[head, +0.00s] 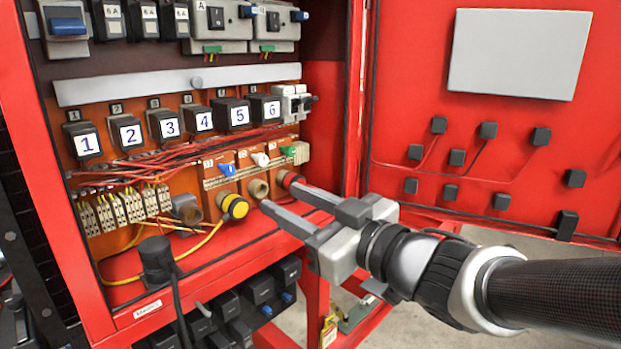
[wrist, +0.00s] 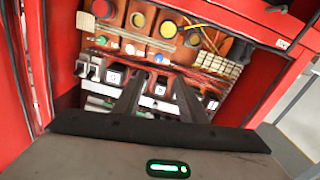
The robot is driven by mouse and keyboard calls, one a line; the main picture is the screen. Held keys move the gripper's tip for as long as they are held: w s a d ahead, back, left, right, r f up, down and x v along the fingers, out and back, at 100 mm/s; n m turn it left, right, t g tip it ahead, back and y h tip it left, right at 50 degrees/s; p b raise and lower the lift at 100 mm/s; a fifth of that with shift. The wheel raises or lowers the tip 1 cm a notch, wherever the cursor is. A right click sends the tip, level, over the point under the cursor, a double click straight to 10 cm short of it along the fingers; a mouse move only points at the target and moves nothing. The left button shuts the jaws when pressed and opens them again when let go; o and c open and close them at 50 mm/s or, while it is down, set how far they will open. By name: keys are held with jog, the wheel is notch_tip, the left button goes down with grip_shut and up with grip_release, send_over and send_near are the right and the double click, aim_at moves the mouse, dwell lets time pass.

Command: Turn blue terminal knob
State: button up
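The blue terminal knob (head: 228,170) is a small blue lever on an orange terminal block inside the red cabinet, left of a white knob (head: 260,160) and a green knob (head: 288,151). In the wrist view, which looks upside down, the blue knob (wrist: 153,57) shows small, just beyond the fingertips. My gripper (head: 279,194) is open and empty, its two long fingers apart and pointing into the cabinet. In the head view the fingertips appear below and to the right of the blue knob. In the wrist view (wrist: 163,76) both fingers reach toward the panel.
A yellow button (head: 235,206) and a red-ringed button (head: 290,179) sit below the knobs. Numbered relays (head: 204,120) and red wires (head: 140,165) are above and left. A black plug (head: 157,258) stands on the cabinet sill. The red door (head: 480,180) is open at right.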

aim_at(231, 172)
jog(key=x, duration=1.6)
jog(key=shift+w+a, duration=0.25)
jog(key=shift+w, duration=0.1)
grip_shut()
